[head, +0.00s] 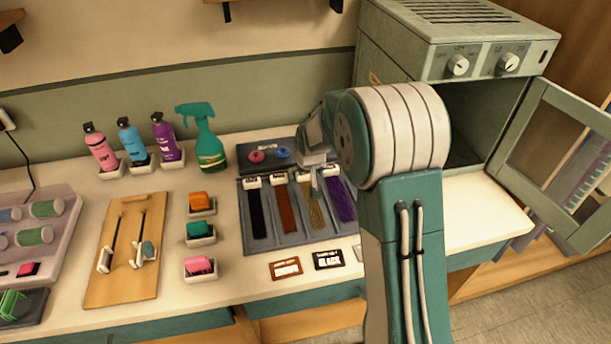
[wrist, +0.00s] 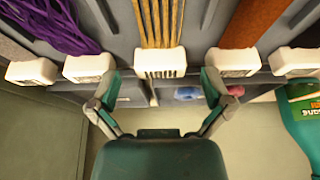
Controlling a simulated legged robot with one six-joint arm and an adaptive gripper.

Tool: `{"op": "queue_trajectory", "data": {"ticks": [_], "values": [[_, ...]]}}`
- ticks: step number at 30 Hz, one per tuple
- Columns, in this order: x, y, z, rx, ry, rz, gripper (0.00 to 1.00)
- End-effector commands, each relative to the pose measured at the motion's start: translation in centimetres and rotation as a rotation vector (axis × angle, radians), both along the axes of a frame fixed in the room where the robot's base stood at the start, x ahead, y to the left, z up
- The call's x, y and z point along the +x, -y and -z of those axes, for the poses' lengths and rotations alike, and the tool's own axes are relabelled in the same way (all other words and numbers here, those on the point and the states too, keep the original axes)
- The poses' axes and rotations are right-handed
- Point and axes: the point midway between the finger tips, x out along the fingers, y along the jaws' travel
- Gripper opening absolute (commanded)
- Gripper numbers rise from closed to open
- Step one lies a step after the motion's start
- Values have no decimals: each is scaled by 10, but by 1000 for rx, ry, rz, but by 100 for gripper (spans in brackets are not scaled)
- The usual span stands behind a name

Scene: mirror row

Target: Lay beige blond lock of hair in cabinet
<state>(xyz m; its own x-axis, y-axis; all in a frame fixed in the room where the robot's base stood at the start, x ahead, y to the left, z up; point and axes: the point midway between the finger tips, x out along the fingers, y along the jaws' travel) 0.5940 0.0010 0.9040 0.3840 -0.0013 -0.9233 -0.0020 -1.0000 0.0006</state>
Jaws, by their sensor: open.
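The beige blond lock (head: 314,207) lies in a grey tray (head: 287,240) between an auburn lock and a purple lock. In the wrist view the blond lock (wrist: 159,20) runs away from a white ridged cap (wrist: 159,62) at its near end. My gripper (wrist: 160,84) is open, its fingers apart on either side just short of that cap, holding nothing. In the head view my gripper (head: 316,180) is over the capped end, partly hidden by my arm. The pale green cabinet (head: 450,28) stands at the back right with its glazed door (head: 560,160) swung open.
A black lock (head: 257,213), the auburn lock (head: 286,209) and the purple lock (head: 341,199) share the tray. A green spray bottle (head: 209,145) stands close behind left. Small sponge trays (head: 201,232) are left of the tray. Bare counter (head: 480,215) lies before the cabinet.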

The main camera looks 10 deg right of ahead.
Motion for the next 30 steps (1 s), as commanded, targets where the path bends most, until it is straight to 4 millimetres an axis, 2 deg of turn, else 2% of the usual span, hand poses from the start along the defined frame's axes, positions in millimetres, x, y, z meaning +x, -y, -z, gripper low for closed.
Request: {"op": "queue_trajectory", "data": {"ticks": [3,12,22,26,30], "values": [[-8,0,-24,0,6,0,100],[-32,0,-78,0,2,0,100],[-48,0,-106,-1,4,0,100],[-72,0,-130,0,16,0,100],[-107,0,-156,0,27,0,100]]}}
